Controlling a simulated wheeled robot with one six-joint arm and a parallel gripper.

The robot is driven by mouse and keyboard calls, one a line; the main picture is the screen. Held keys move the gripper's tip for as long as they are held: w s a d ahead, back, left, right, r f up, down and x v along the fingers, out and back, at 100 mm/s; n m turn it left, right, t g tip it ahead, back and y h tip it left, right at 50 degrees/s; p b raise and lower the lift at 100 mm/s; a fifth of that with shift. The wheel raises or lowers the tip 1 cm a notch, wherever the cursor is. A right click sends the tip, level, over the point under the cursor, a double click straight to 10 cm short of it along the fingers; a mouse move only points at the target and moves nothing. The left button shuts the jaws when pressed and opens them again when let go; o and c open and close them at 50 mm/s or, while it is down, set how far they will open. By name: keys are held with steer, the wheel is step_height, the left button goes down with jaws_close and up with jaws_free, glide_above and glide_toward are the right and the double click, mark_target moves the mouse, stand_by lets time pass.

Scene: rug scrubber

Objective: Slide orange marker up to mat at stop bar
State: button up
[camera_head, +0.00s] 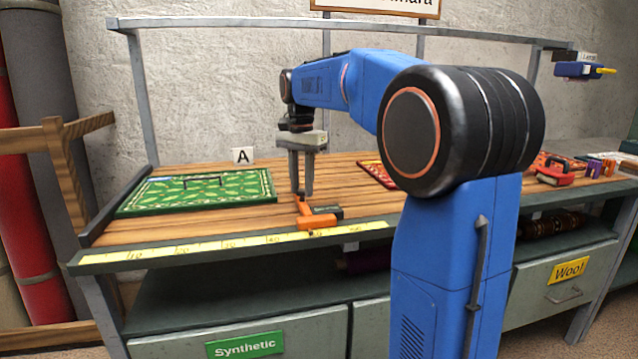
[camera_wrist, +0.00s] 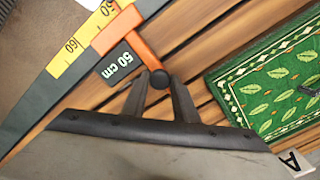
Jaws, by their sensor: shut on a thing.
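The orange marker (camera_head: 317,221) sits on the yellow measuring tape at the table's front edge. In the wrist view the marker (camera_wrist: 124,27) carries a dark plate reading "50 cm" and has a round black knob (camera_wrist: 159,79). My gripper (camera_head: 301,193) points down at the marker's back end and is shut on the knob; its fingertips show in the wrist view (camera_wrist: 160,84). The green leaf-patterned mat (camera_head: 198,193) lies flat to the left, apart from the marker. The dark stop bar (camera_head: 112,205) runs along the table's left end, beside the mat's left edge.
The yellow tape (camera_head: 230,243) runs along the front edge. A card "A" (camera_head: 243,155) stands behind the green mat. A red mat (camera_head: 376,173) lies right of my gripper, partly hidden by my arm. Bare wood lies between marker and green mat.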

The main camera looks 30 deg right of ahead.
steer(key=shift+w+a, duration=0.3)
steer(key=shift+a, duration=0.6)
steer(key=shift+w+a, duration=0.25)
steer(key=shift+a, duration=0.65)
steer(key=o, duration=0.9)
step_height(320, 180, up, 18)
steer(key=shift+f, duration=0.25)
